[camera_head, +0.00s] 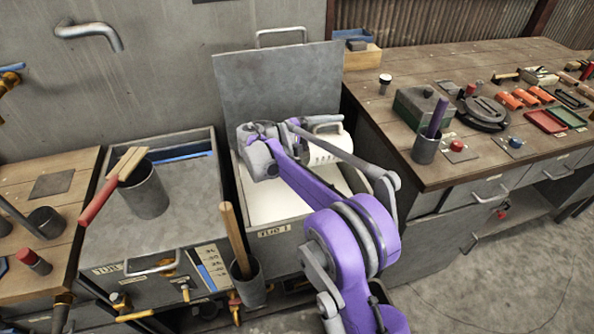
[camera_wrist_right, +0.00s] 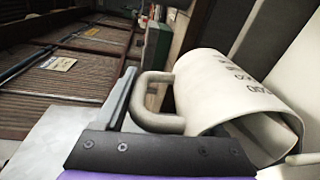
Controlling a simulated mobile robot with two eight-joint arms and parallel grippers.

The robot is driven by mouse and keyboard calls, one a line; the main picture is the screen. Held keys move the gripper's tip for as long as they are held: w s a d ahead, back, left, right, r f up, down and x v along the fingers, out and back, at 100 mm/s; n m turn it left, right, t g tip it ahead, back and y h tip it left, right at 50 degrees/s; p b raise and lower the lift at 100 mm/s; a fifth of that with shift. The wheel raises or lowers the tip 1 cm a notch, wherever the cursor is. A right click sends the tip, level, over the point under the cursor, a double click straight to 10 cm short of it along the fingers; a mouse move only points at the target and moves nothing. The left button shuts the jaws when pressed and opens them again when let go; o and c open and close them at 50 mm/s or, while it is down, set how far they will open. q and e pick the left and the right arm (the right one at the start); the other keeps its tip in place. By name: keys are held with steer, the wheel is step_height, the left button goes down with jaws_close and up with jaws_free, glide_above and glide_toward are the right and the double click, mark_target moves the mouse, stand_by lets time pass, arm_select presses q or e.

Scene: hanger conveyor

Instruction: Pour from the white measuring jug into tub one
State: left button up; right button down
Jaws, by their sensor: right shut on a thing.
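The white measuring jug (camera_head: 325,149) is over the right rear part of tub one (camera_head: 273,233), whose lid (camera_head: 280,85) stands open behind it. The tub's inside looks pale cream. My right gripper (camera_head: 296,128) is shut on the jug, at its handle side; my arm partly hides the tub and jug. In the right wrist view the jug (camera_wrist_right: 235,85) lies tipped well over, its mouth toward the lower right and its handle (camera_wrist_right: 155,103) by my gripper's dark finger (camera_wrist_right: 160,150). No stream of liquid can be made out. My left gripper is not in view.
A second tub (camera_head: 150,250) with a grey lid stands to the left, with a dark cup (camera_head: 146,193) on it. Another cup (camera_head: 247,283) with a wooden handle stands before the tubs. A workbench (camera_head: 440,160) with tools is at the right. A wall pipe (camera_head: 90,33) juts out.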

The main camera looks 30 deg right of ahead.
steer(key=shift+a+f+h+b, duration=0.15)
steer(key=shift+a+h+b, duration=0.2)
steer(key=shift+h+b, duration=0.1)
stand_by(0.6)
steer(key=shift+w+a+h+b, duration=0.1)
steer(key=shift+a+h+b, duration=0.25)
steer(key=shift+a+b, duration=0.1)
steer(key=shift+a, duration=0.15)
stand_by(0.7)
steer(key=shift+w+a+r+g+h+b, duration=0.1)
steer(key=shift+a+r+g+h+b, duration=0.2)
steer(key=shift+h+b, duration=0.2)
steer(key=shift+d+r+p, duration=0.1)
steer(key=shift+d+p, duration=0.05)
steer(key=shift+p, duration=0.15)
steer(key=d+y+p, duration=0.1)
steer(key=p, duration=0.1)
steer(key=d+y+p, duration=0.1)
steer(key=p, duration=0.1)
steer(key=d+r+y+p, duration=0.1)
steer(key=y, duration=0.1)
steer(key=shift+s+d+t+p, duration=0.3)
steer(key=shift+s+t+p, duration=0.05)
steer(key=shift+t+p, duration=0.05)
steer(key=shift+d+f+y, duration=0.15)
steer(key=shift+d+y, duration=0.05)
steer(key=shift+y, duration=0.2)
steer(key=shift+f, duration=0.25)
